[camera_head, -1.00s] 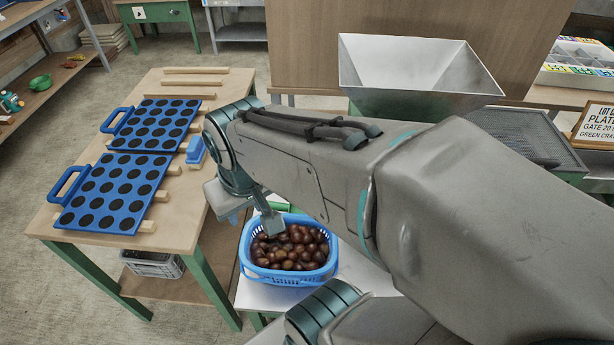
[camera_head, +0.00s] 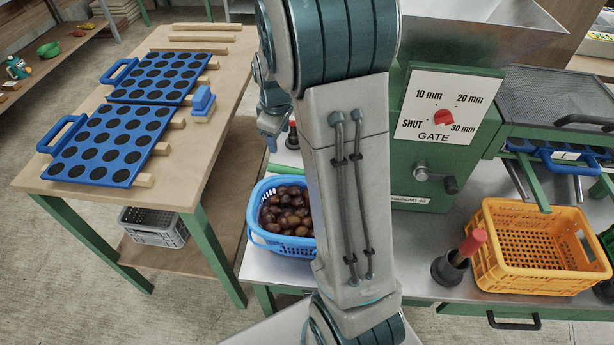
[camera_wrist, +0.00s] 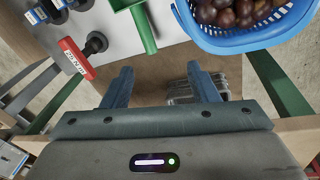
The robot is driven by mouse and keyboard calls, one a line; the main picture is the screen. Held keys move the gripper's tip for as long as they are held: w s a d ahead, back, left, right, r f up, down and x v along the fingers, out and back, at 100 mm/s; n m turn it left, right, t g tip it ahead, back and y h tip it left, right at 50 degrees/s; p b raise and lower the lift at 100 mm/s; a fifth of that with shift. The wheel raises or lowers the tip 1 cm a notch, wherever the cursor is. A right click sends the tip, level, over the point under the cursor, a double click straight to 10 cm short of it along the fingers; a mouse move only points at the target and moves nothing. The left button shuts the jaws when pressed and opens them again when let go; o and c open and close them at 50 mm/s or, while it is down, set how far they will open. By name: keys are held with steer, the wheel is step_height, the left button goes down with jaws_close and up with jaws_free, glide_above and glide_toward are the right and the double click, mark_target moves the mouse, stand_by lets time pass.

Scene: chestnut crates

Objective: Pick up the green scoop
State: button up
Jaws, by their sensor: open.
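The green scoop (camera_wrist: 144,28) shows at the top of the wrist view, on the pale bench top beside the blue basket. Its handle points down toward my gripper and its wider part is cut off by the frame edge. My gripper (camera_wrist: 161,82) is open and empty, its two dark fingers apart. The handle end is ahead of the fingers, between their lines but not between the tips.
The blue basket (camera_wrist: 235,43) of chestnuts stands right of the scoop; it also shows in the head view (camera_head: 262,238). An orange crate (camera_head: 530,283) stands at right, and a wooden table (camera_head: 30,180) with blue plates at left.

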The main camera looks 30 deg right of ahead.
mark_target(288, 169)
steer(key=w+d+f+n+b, duration=0.1)
steer(key=w+f, duration=0.1)
steer(key=f, duration=0.3)
steer(key=w+d+f+b, duration=0.1)
steer(key=w+d+f, duration=0.1)
steer(key=f, duration=0.4)
steer(key=w+d+f+n+b, duration=0.1)
steer(key=w+f, duration=0.1)
steer(key=f, duration=0.4)
steer(key=shift+d+f+n+h, duration=0.15)
steer(key=shift+d+n+h, duration=0.05)
steer(key=shift+n+h, duration=0.1)
steer(key=shift+b+x, duration=0.75)
steer(key=shift+x, duration=2.25)
steer(key=shift+s+a, duration=0.15)
steer(key=shift+c, duration=0.3)
jaws_close()
